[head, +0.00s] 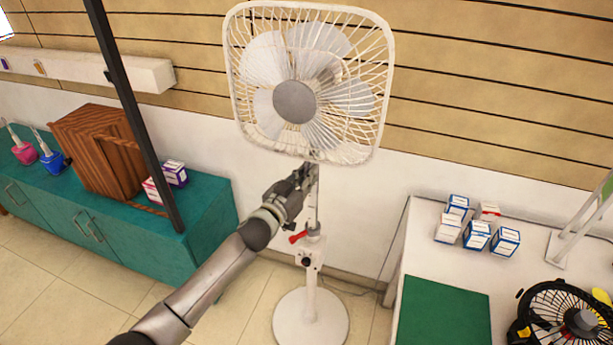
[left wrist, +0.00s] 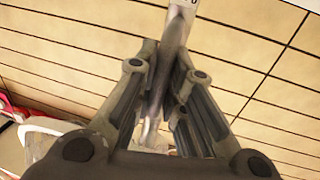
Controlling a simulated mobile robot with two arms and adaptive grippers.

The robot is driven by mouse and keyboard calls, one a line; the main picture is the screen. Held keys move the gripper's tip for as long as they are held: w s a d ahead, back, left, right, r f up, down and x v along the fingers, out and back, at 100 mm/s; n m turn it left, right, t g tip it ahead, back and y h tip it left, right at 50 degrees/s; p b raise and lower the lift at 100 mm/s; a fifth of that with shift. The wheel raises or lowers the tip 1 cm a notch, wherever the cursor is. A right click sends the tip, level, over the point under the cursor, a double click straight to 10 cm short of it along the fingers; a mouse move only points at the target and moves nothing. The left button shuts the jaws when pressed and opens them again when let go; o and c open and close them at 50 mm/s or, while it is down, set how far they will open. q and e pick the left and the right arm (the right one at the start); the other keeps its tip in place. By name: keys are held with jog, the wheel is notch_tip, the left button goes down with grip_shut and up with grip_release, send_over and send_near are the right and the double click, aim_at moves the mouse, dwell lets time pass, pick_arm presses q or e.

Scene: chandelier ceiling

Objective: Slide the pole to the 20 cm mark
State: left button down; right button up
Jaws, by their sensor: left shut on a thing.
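A white standing fan (head: 294,102) with a square cage stands upright in the middle of the head view. Its pole (head: 312,205) runs down from the cage into a white lower column with a red lever (head: 298,237) and a black knob, above a round base (head: 310,320). My left gripper (head: 308,178) is shut on the pole just below the cage. In the left wrist view the pole (left wrist: 176,40) passes between the two fingers. No scale marks can be read on the pole. My right gripper is not in view.
A teal cabinet (head: 150,245) with a wooden box (head: 98,150) stands at left. At right a white table (head: 440,262) holds several small boxes (head: 477,235), a green mat (head: 445,312) and a black fan (head: 570,318). The wall is close behind the fan.

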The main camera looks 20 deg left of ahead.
pick_arm(q)
jog(key=shift+r, duration=0.15)
jog(key=c, duration=1.5)
grip_release()
jog(key=v, duration=1.2)
